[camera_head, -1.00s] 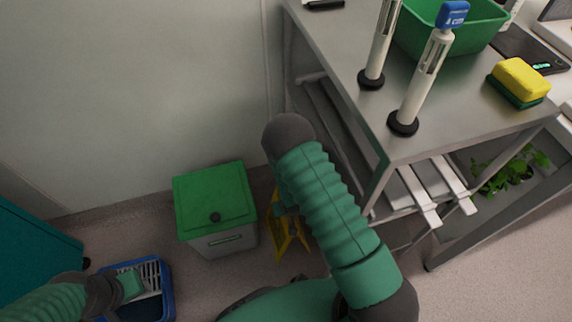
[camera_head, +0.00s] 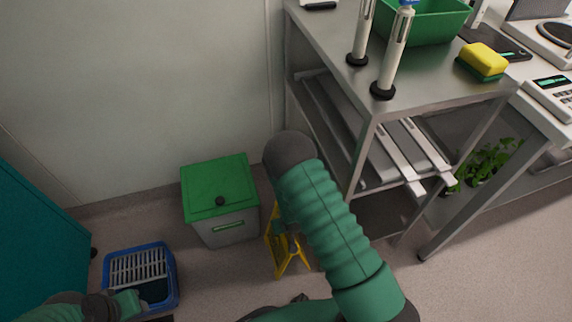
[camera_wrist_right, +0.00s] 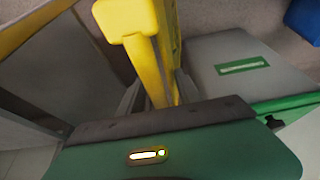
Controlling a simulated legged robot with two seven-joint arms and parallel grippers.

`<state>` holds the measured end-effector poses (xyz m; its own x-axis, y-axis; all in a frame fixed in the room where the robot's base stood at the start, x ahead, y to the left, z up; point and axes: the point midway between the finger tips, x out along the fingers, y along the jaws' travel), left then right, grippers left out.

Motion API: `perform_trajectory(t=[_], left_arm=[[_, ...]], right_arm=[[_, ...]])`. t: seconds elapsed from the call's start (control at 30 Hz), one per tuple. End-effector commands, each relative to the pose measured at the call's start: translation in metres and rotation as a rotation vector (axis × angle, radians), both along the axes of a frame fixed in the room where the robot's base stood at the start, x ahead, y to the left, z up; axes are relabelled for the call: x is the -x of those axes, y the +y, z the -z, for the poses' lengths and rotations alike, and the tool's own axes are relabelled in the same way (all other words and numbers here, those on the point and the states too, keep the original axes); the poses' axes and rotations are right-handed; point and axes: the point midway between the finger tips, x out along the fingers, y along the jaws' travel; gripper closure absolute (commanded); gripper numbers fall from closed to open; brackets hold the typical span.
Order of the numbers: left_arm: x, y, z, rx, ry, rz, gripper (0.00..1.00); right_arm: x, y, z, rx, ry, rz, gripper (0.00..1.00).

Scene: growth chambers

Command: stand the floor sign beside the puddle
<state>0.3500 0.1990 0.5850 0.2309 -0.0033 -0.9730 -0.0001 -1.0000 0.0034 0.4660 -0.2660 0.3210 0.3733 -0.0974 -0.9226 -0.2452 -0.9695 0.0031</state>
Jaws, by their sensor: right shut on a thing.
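In the head view my right arm hides most of that gripper. I cannot tell whether the sign's feet touch the floor. My left gripper (camera_head: 130,303) is at the bottom left, at the blue mop bucket's front edge; its fingers are not clear. No puddle can be made out.
The grey bin with a green lid (camera_head: 219,187) stands against the wall. The blue bucket (camera_head: 175,290) has a grey wringer. A steel bench (camera_head: 430,88) with pipettes, a green tub (camera_head: 432,28) and a sponge stands right of my arm. Floor at the lower right is clear.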

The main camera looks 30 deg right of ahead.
Motion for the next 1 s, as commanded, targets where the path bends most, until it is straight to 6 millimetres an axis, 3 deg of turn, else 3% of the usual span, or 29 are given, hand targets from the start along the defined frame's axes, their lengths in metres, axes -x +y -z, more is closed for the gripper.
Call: perform_trajectory(t=[0.23,0.57,0.77,1.0], left_arm=[[0.0,0.0,0.0,0.0,0.0,0.0,0.64],[0.0,0.0,0.0,0.0,0.0,0.0,0.64],[0.0,0.0,0.0,0.0,0.0,0.0,0.64],[0.0,0.0,0.0,0.0,0.0,0.0,0.64]], right_arm=[[0.0,0.005,-0.023,0.0,-0.004,-0.018,1.0],[0.003,0.019,-0.086,-0.001,-0.006,-0.065,1.0],[0.005,0.031,-0.14,0.0,-0.011,-0.107,1.0],[0.01,0.049,-0.227,0.001,-0.011,-0.172,1.0]])
